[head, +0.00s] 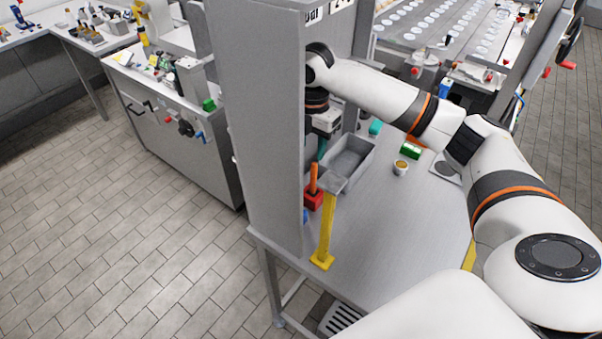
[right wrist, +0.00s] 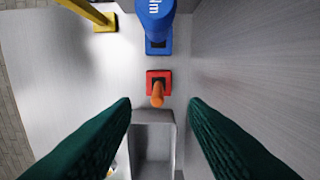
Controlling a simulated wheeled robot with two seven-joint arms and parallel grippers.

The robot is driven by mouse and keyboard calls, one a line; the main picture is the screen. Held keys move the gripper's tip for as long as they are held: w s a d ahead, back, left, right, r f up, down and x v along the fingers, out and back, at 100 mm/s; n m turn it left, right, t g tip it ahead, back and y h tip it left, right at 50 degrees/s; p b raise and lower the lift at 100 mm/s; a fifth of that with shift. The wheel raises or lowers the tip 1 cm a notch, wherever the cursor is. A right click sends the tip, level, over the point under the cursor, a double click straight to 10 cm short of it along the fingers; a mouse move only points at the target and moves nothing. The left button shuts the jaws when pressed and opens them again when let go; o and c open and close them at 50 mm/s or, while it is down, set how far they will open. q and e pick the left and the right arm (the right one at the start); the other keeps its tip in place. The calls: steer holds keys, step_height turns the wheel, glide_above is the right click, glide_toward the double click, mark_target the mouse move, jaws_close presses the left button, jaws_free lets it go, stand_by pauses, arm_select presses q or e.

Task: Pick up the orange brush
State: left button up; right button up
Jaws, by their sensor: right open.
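The orange brush (head: 313,178) stands upright in a red holder (head: 314,199) on the grey table, beside the tall grey panel. In the right wrist view the brush (right wrist: 158,95) is seen from above as a short orange handle in the red holder (right wrist: 152,76). My right gripper (head: 321,150) reaches in behind the panel, which partly hides it. In the right wrist view its two green fingers (right wrist: 160,106) are spread apart and empty. The brush shows between and just beyond the fingertips, apart from both. My left gripper is not in view.
A grey bin (head: 362,160) stands behind the brush. A yellow post (head: 326,230) stands in front. A blue object (right wrist: 157,30) is beside the red holder. A small cup (head: 401,168) and a green block (head: 411,151) sit right; the front table is clear.

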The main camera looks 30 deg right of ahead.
mark_target(314, 164)
steer(key=f+p, duration=0.1)
steer(key=f, duration=0.2)
steer(key=f+p, duration=0.1)
steer(key=f, duration=0.2)
steer(key=d+f+p, duration=0.1)
steer(key=f, duration=0.2)
steer(key=shift+f, duration=0.75)
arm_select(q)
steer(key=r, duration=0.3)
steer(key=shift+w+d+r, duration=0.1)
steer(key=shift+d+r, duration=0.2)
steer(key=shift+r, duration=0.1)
arm_select(e)
steer(key=shift+c, duration=0.3)
jaws_close()
